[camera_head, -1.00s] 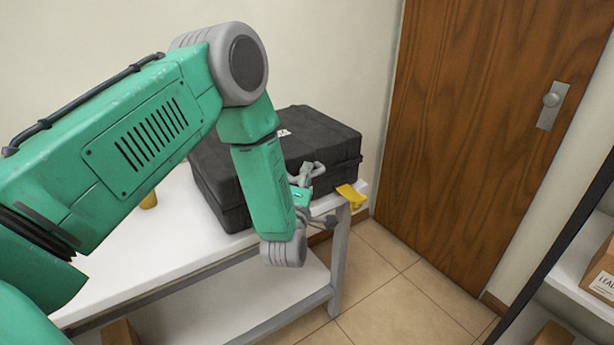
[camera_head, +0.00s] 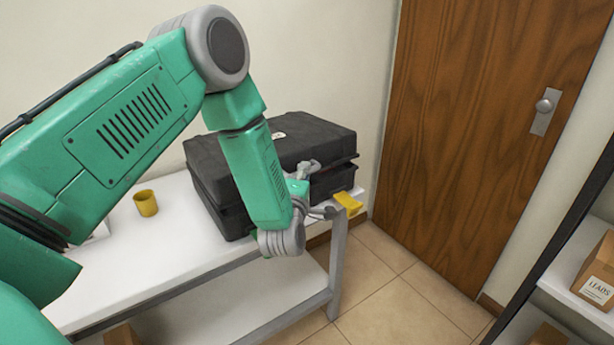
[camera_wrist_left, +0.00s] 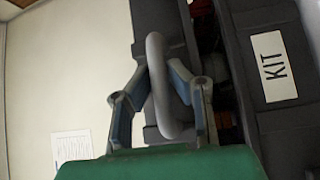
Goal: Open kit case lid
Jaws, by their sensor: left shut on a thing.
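The black kit case (camera_head: 225,215) stands on the white table. Its lid (camera_head: 315,130) is raised slightly, with a narrow dark gap at the right side. My left gripper (camera_head: 306,172) is at the case's front, partly hidden by my own forearm. In the left wrist view, its fingers (camera_wrist_left: 160,80) are shut on the grey handle (camera_wrist_left: 157,60), a loop on the case front. The white KIT label (camera_wrist_left: 272,66) is to the right there. Reddish contents (camera_wrist_left: 203,20) show in the dark gap beside the handle. My right gripper is out of view.
A yellow cup (camera_head: 146,203) stands on the white table (camera_head: 140,260), left of the case. A yellow item (camera_head: 348,203) lies at the table's right corner. A wooden door (camera_head: 470,130) is behind right. A shelf with boxes (camera_head: 597,280) is at right.

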